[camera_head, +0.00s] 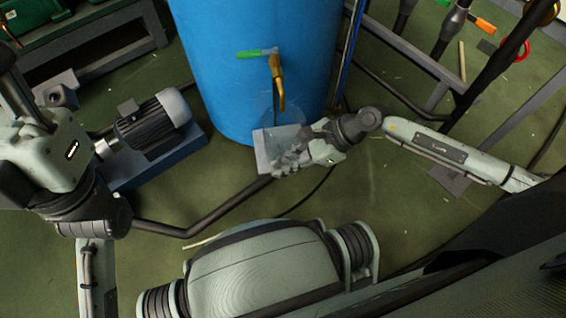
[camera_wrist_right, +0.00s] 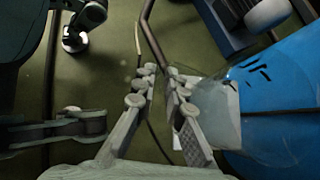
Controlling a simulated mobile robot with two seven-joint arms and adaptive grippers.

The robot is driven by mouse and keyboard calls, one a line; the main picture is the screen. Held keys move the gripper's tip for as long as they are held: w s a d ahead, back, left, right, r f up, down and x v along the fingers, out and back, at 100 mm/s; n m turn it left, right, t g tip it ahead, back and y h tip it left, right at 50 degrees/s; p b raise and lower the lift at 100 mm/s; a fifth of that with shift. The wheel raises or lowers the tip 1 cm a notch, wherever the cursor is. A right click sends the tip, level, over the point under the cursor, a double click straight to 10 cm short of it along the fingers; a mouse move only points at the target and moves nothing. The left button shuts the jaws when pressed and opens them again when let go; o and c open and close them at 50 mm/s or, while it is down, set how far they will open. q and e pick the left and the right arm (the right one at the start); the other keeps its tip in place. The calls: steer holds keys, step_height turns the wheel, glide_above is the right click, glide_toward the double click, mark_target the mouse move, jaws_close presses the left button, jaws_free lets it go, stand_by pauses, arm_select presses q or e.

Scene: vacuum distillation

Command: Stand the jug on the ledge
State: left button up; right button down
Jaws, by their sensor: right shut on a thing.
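The jug (camera_head: 266,108) is clear and hard to make out against the blue drum, below the brass tap. In the right wrist view the jug (camera_wrist_right: 252,72) shows dark marks on its clear wall. My right gripper (camera_head: 284,163) is shut on the jug at its near side; its fingers (camera_wrist_right: 160,88) show beside the jug in the wrist view. A pale flat ledge (camera_head: 262,152) shows at the drum's foot, partly behind the gripper. I cannot tell whether the jug touches it. My left arm is at the left, its gripper out of view.
The blue drum (camera_head: 235,60) stands behind the jug, with a brass tap (camera_head: 277,85) and green lever (camera_head: 250,54) above it. A motor (camera_head: 153,122) on a blue base is at the left. Metal frame bars stand at the right. Green floor is open between.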

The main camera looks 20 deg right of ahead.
steer(key=shift+f, duration=0.2)
steer(key=c, duration=1.5)
jaws_free()
steer(key=v, duration=0.8)
